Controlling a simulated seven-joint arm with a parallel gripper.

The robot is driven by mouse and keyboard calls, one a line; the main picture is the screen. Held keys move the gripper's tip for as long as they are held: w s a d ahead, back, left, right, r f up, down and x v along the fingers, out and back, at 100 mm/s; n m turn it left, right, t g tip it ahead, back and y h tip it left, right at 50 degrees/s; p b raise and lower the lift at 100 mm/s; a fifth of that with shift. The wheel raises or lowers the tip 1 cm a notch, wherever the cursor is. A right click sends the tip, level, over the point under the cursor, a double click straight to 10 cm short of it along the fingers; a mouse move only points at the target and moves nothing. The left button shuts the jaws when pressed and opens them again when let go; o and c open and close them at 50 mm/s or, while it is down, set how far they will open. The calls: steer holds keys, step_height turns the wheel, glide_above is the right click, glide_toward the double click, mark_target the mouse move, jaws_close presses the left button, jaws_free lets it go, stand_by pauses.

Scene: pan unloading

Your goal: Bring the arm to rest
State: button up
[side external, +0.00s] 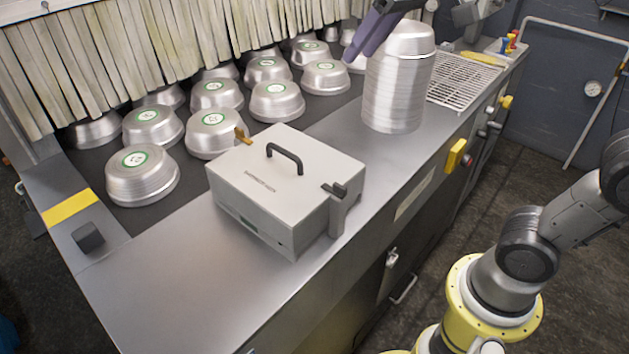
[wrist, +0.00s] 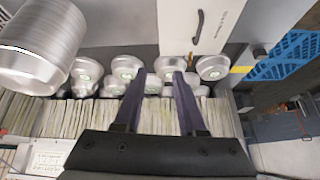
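My gripper (side external: 375,30) shows at the top of the side external view, with its purple fingers beside the upper left of the tall stack of silver pans (side external: 392,98). In the wrist view my gripper (wrist: 157,80) has its two fingers spread apart with nothing held between them. There the stack (wrist: 45,40) is at the upper left, clear of the fingers. The arm link above the gripper is cut off by the side view's top edge.
Several upside-down pans (side external: 142,176) with green-ringed labels sit on the dark belt before a strip curtain (side external: 150,45). A white box with a black handle (side external: 270,190) stands on the steel counter (side external: 190,270). A white rack (side external: 462,80) lies behind the stack. A blue crate (wrist: 285,55) shows at right.

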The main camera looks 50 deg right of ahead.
steer(key=s+d+f+n, duration=0.1)
steer(key=s+f, duration=1.4)
steer(key=shift+s+d+n+g, duration=0.3)
steer(key=shift+s+d, duration=0.1)
steer(key=shift+f, duration=0.1)
